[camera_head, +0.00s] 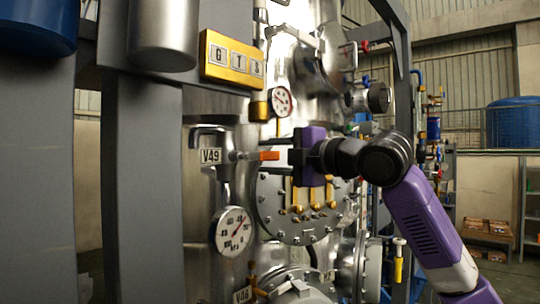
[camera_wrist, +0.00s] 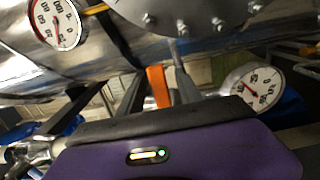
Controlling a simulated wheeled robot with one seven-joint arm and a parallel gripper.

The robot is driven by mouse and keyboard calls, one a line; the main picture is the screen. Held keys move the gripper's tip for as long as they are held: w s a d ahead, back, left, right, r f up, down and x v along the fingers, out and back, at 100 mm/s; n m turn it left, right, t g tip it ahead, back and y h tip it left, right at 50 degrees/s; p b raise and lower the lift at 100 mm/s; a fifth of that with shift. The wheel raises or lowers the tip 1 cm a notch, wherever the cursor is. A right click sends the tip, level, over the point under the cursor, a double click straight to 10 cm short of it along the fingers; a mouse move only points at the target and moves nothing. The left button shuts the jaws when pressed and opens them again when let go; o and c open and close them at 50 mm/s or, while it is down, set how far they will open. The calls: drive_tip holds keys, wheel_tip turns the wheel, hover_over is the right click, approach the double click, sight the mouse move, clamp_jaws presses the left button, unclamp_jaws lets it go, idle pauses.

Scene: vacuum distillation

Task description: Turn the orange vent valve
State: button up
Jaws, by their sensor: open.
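The orange vent valve handle (camera_head: 265,156) points right from a pipe fitting beside the V49 label (camera_head: 211,156) in the head view. My gripper (camera_head: 287,157) is just right of it, with its fingers pointing left toward the handle. In the wrist view, the orange handle (camera_wrist: 158,86) shows between the two dark fingers of my gripper (camera_wrist: 157,75). The gripper is open, and gaps show on both sides of the handle. The purple gripper body hides part of the flange behind it in the head view.
A pressure gauge (camera_head: 233,231) sits below the valve and another gauge (camera_head: 281,101) above it. A bolted round flange (camera_head: 275,213) lies close behind my gripper. A yellow sign (camera_head: 232,59) hangs above. A grey post (camera_head: 143,190) stands at left.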

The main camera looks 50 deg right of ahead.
clamp_jaws()
drive_tip(key=shift+f, duration=0.1)
idle(1.2)
